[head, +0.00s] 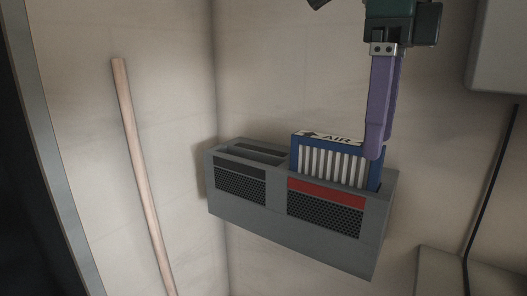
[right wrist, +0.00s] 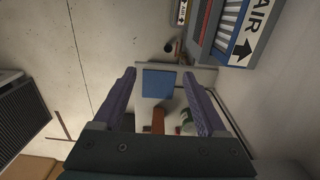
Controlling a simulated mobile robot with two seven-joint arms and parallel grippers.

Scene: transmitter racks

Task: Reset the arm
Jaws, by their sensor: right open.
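My right gripper (head: 374,150) hangs down from the top of the head view, its purple fingers overlapping the right end of a blue-framed, white-pleated air filter (head: 330,160). The filter stands upright in the right slot of a grey wall box (head: 285,229), above a red label. In the right wrist view my right gripper (right wrist: 159,76) is open with nothing held between its fingers. The filter (right wrist: 243,38), with its AIR arrow label, lies outside the fingers at upper right. Whether a finger touches it I cannot tell. My left gripper is not in view.
The box's left slot (head: 253,151) has a dark opening. A wooden pole (head: 138,160) stands at left. Grey cabinets (head: 500,45) and a black cable (head: 490,185) are at right. Beyond the fingers in the wrist view is a blue square (right wrist: 159,84) on a pale panel.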

